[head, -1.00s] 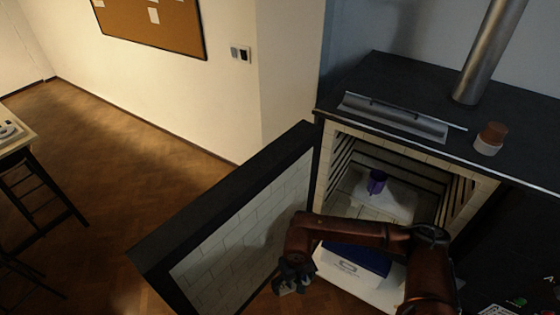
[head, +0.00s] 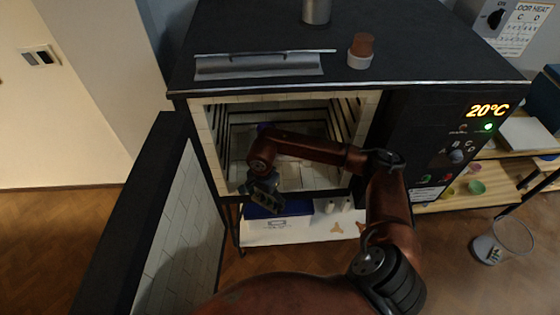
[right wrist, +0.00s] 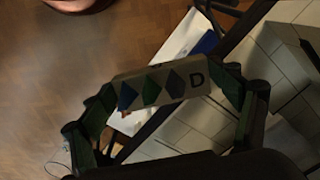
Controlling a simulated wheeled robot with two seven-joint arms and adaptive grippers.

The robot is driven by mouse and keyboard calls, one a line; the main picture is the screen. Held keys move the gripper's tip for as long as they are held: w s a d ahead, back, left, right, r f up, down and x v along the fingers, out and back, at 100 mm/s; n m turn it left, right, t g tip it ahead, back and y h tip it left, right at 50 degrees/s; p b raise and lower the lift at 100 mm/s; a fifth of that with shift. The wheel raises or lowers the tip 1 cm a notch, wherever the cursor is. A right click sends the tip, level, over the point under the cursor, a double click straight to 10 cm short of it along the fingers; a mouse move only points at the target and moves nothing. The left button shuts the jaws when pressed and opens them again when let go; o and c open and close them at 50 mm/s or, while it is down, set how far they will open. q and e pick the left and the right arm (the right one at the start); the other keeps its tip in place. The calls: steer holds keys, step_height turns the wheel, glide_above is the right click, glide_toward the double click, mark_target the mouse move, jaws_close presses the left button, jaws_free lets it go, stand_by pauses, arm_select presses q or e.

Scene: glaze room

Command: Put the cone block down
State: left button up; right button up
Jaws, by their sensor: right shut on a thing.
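The cone block (right wrist: 160,86) is a beige bar with blue and green diamond marks and the letter D on its face. In the right wrist view it sits crosswise between the fingers of my right gripper (right wrist: 168,90), which is shut on it. In the head view my right gripper (head: 262,192) is in front of the opening of the kiln (head: 290,72), near its lower left edge. The block is hard to make out there. My left gripper is not in view.
The open kiln door (head: 172,225) stands at the left. A blue box (head: 285,207) is below. A brown cup (head: 362,45) and a metal tray (head: 258,65) are on top of the kiln.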

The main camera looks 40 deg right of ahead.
steer(key=w+d+r+m+b, duration=0.2)
steer(key=w+d+m+b, duration=0.3)
steer(key=m, duration=0.9)
steer(key=w+d+r+m+b, duration=0.25)
steer(key=w+d+m, duration=0.5)
steer(key=m, duration=0.65)
steer(key=f, duration=0.2)
steer(key=f+b, duration=0.1)
steer(key=f, duration=0.2)
steer(key=s+f, duration=0.1)
steer(key=f, duration=0.1)
steer(key=shift+d+f+b, duration=0.15)
steer(key=shift+b, duration=0.25)
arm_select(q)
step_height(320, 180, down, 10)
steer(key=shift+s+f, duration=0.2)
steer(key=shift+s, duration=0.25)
arm_select(e)
steer(key=shift+f, duration=1.6)
steer(key=shift+f+b, duration=0.2)
steer(key=shift+b, duration=0.1)
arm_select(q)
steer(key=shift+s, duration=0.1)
arm_select(e)
steer(key=o, duration=1.2)
